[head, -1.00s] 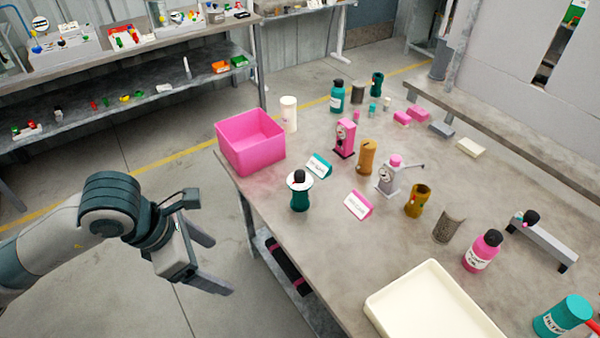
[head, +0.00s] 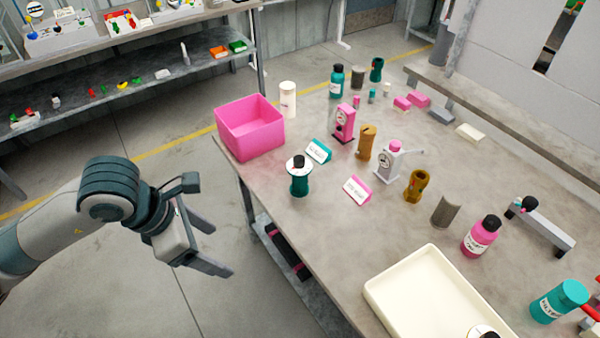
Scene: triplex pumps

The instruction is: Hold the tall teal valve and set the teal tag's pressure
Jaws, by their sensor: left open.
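A teal valve (head: 300,184) with a white dial disc and a black knob on top stands upright near the table's left edge. The teal tag (head: 319,150), a small tent card with a white face, stands just behind it to the right; its writing is too small to read. My left gripper (head: 217,250) is open and empty, over the floor to the left of the table, clearly apart from the valve. My right gripper is out of view.
A pink bin (head: 250,135) stands behind the valve. A pink tag (head: 357,189), a pink pump (head: 344,124) and a grey pump (head: 388,160) stand to its right. A cream tray (head: 400,295) lies at the front. Bare tabletop lies between valve and tray.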

